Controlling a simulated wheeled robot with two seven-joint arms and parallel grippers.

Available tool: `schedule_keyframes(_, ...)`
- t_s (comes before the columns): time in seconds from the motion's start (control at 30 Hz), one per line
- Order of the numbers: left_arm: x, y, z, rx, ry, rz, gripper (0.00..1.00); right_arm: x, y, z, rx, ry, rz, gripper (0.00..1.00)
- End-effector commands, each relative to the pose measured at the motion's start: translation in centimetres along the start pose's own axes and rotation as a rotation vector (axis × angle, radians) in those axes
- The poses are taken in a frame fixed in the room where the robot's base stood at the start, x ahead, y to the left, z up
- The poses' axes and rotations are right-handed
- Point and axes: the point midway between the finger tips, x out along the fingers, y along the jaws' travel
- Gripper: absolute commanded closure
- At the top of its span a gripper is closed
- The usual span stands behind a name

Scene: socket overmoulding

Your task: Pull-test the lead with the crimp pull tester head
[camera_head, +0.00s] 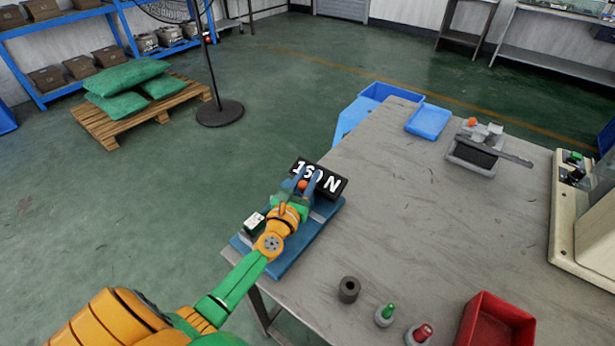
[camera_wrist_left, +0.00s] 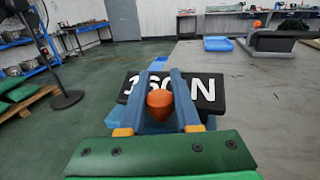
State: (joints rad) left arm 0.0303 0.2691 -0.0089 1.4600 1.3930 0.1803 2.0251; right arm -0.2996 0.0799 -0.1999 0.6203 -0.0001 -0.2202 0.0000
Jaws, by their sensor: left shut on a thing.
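The crimp pull tester shows as a blue base (camera_head: 290,262) on the near left edge of the table, with a black display block (camera_head: 331,186) reading a number and "N"; the middle digit is partly covered. My left gripper (camera_head: 304,183) is shut on an orange-red knob (camera_wrist_left: 160,101) in front of the display, which also shows in the left wrist view (camera_wrist_left: 206,94). The knob sits between the two blue fingers. A small dark block with a pale top (camera_head: 255,223) is beside my wrist on the base. I cannot make out the lead. My right gripper is not in view.
On the grey table (camera_head: 400,200) are a dark ring (camera_head: 349,289), a green-capped bottle (camera_head: 385,315), a red-capped bottle (camera_head: 419,334), a red bin (camera_head: 495,322), a blue tray (camera_head: 429,121) and a grey fixture (camera_head: 478,155). A beige machine (camera_head: 580,215) stands right. The table middle is clear.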

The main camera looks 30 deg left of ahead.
Motion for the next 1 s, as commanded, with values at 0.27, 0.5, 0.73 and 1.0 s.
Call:
schedule_keyframes(0.27,-0.2,-0.8,0.0,-0.002,0.001,-0.002,1.00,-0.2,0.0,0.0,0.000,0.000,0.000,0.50)
schedule_keyframes(0.5,-1.1,-4.2,0.0,-0.003,0.002,-0.002,1.00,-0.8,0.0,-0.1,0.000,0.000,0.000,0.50)
schedule_keyframes(0.73,-1.2,-4.6,-0.1,-0.001,0.002,-0.003,1.00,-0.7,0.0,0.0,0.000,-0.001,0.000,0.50)
schedule_keyframes(1.0,-1.2,-4.5,-0.1,-0.001,0.002,-0.003,0.39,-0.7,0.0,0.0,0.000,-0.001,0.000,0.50)
